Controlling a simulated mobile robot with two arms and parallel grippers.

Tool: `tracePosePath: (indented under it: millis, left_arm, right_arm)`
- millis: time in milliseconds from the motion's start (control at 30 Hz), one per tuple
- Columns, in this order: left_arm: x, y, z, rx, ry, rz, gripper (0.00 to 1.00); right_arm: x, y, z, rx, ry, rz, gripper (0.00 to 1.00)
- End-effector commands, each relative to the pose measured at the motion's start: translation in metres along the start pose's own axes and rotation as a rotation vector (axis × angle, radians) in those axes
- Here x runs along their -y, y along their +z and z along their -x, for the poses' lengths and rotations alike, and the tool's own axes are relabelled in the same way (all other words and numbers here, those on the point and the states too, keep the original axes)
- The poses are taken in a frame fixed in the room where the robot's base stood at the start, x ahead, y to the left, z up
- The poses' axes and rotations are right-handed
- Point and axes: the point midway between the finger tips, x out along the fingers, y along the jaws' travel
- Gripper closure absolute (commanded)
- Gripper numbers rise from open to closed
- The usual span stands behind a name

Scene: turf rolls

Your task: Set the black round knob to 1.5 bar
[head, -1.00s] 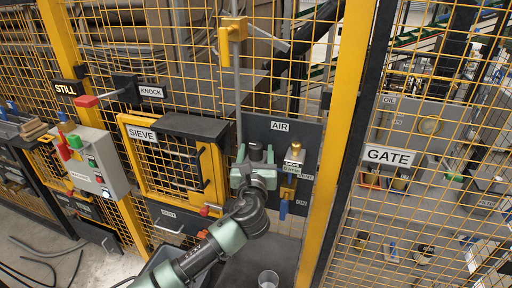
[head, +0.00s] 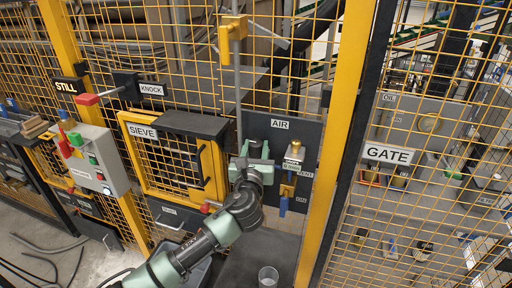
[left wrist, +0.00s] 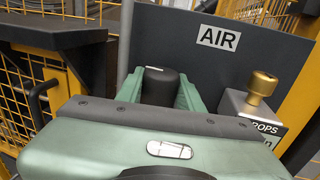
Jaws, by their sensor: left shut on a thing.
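The black round knob (left wrist: 161,86) sits in front of the dark AIR panel (left wrist: 185,37) in the left wrist view, with a small white mark on its top edge. My left gripper (left wrist: 160,92) is shut on it, one green finger on each side. In the head view my left gripper (head: 252,153) is at the AIR panel (head: 303,132), left of the brass knob. The knob is mostly hidden there behind my gripper. No gauge reading or scale can be made out. My right gripper is not in view.
A brass knob (head: 294,150) on a grey block and a blue-handled valve (head: 283,204) are close on the right. The SIEVE door (head: 168,160) is on the left. A clear cup (head: 268,276) stands below. A yellow post (head: 338,130) stands right of the panel.

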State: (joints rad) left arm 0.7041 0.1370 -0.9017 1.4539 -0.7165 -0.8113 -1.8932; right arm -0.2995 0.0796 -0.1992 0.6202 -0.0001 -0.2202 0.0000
Motion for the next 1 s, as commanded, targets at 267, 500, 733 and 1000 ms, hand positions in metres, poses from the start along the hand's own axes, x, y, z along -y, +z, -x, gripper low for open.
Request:
tracePosePath:
  millis: [267, 500, 733, 1000]
  left_arm:
    - [-0.004, 0.001, 0.0, -0.001, -0.181, -0.005, 1.0]
    - [-0.004, -0.002, -0.001, -0.002, -0.406, -0.005, 1.0]
    - [-0.004, -0.006, -0.002, -0.001, -0.622, -0.005, 1.0]
    - [-0.003, -0.01, -0.002, 0.002, -0.864, -0.002, 1.0]
  right_arm:
    - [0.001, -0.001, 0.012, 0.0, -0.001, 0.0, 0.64]
    - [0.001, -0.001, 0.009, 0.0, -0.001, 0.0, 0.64]
    - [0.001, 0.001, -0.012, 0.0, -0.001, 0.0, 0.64]
    - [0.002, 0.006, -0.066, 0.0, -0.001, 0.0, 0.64]
